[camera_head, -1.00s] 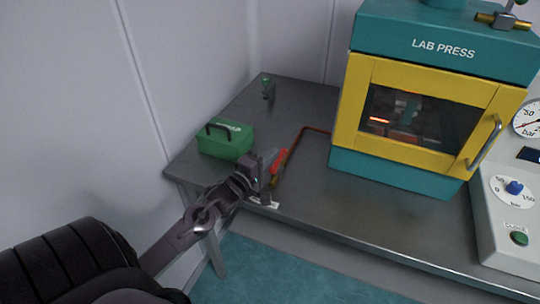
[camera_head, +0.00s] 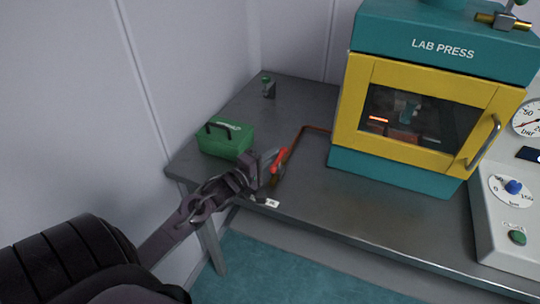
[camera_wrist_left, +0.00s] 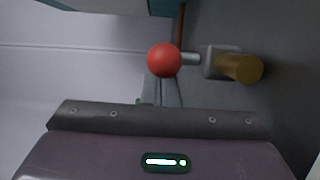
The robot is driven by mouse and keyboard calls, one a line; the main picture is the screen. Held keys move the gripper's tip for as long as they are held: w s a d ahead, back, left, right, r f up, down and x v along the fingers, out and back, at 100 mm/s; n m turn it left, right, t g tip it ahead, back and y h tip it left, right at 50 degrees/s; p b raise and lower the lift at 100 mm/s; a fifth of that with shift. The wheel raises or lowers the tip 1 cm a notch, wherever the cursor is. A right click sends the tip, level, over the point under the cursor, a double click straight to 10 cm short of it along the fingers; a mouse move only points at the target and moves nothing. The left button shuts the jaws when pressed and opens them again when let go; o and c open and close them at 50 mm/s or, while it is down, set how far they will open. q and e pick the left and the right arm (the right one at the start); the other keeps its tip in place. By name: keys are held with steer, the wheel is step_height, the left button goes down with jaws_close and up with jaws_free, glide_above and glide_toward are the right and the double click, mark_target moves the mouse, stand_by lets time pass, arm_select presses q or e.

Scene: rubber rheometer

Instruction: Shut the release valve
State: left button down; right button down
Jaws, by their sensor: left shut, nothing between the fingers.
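The release valve's red handle (camera_head: 279,159) is at the front left of the bench, at the end of a thin copper pipe. In the left wrist view a round red knob (camera_wrist_left: 164,60) shows end-on, with a grey stem and a brass fitting (camera_wrist_left: 240,68) to its right. My left gripper (camera_head: 272,165) is shut and empty, close beside the red handle. In the left wrist view its fingertips (camera_wrist_left: 161,88) are just below the red knob; I cannot tell whether they touch it. Part of the valve is hidden behind the gripper. My right gripper is not in view.
A green box (camera_head: 226,139) with a dark handle stands on the grey bench (camera_head: 345,205), left of the valve. The lab press (camera_head: 430,105) stands to the right. The bench front is clear.

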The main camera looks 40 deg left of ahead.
arm_select(q)
steer(key=shift+w+m+g+h+p, duration=0.25)
steer(key=shift+m+h, duration=0.55)
steer(key=shift+h, duration=0.8)
steer(key=m+g+h, duration=0.1)
steer(key=h, duration=0.1)
steer(key=m+g+h, duration=0.1)
steer(key=m+h, duration=0.1)
steer(key=shift+w, duration=0.4)
steer(key=shift+d+m+h, duration=0.1)
steer(key=shift+m+h, duration=0.2)
steer(key=shift+w+d+m+g+h+b, duration=0.1)
steer(key=shift+w+m+g+h+b, duration=0.1)
steer(key=shift+m+g+h, duration=0.2)
steer(key=shift+w+d+m+g+h+b, duration=0.1)
steer(key=shift+m+g+h+b, duration=0.1)
steer(key=shift+m+g+h, duration=0.25)
step_height(320, 180, up, 20)
